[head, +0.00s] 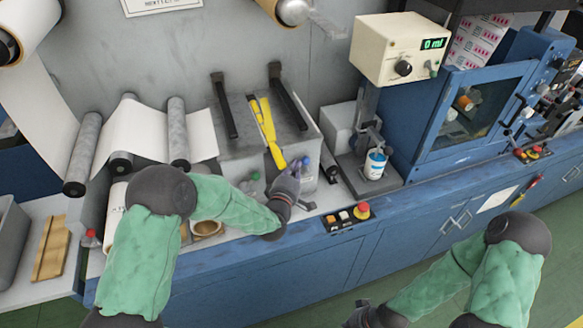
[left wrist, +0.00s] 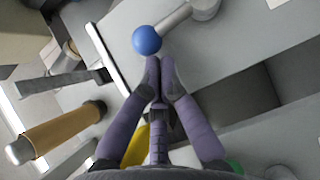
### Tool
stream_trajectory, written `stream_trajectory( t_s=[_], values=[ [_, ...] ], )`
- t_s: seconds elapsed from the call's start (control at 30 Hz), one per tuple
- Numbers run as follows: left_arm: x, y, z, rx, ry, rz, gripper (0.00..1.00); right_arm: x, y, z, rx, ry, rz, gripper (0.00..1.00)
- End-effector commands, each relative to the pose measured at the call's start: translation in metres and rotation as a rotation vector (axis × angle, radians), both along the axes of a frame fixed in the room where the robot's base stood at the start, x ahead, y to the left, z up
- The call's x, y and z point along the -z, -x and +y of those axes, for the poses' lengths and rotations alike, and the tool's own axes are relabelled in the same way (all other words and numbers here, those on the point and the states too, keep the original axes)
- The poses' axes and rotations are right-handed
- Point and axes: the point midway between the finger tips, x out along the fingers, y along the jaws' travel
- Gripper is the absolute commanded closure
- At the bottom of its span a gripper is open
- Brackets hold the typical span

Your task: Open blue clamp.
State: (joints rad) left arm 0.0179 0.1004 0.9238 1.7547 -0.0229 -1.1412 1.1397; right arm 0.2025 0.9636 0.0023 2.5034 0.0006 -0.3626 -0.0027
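The blue clamp shows as a blue ball knob (head: 306,160) on a grey lever, at the right end of the grey block. In the left wrist view the blue knob (left wrist: 147,40) sits just beyond my left gripper's fingertips (left wrist: 161,68). The fingertips are together with nothing visible between them. They are very close to the knob; I cannot tell whether they touch it. In the head view my left gripper (head: 293,174) is beside the knob and hides part of the lever. My right gripper (head: 360,316) is at the bottom edge, partly cut off, its fingers unclear.
A green knob (head: 255,176) is left of my left gripper. A yellow tool (head: 262,125) lies on the grey block. A white can (head: 376,164) stands to the right. A button box (head: 347,216) with a red button is on the blue front ledge.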

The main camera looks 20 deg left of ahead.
Motion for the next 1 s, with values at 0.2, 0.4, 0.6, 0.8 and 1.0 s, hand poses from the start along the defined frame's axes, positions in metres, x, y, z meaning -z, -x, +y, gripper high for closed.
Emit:
stream_trajectory(
  t_s=[0.2, 0.4, 0.6, 0.8, 1.0],
  values=[
    [-0.0038, -0.0045, -0.0074, 0.001, -0.079, 0.054, 1.00, -0.0001, 0.0001, 0.0000, 0.000, 0.000, 0.000, 1.00],
    [-0.0061, -0.0072, -0.0111, 0.000, -0.077, 0.052, 1.00, 0.0021, 0.0001, 0.0000, 0.000, 0.000, 0.000, 1.00],
    [-0.0073, -0.0083, -0.0124, 0.000, -0.075, 0.051, 1.00, 0.0027, 0.0002, 0.0000, 0.000, 0.000, 0.000, 1.00],
    [-0.0075, -0.0084, -0.0123, -0.001, -0.076, 0.051, 1.00, 0.0026, 0.0001, 0.0000, 0.000, 0.000, 0.000, 1.00],
    [-0.0074, -0.0083, -0.0122, -0.001, -0.075, 0.051, 1.00, 0.0026, 0.0001, 0.0000, 0.000, 0.000, 0.000, 1.00]
  ],
)
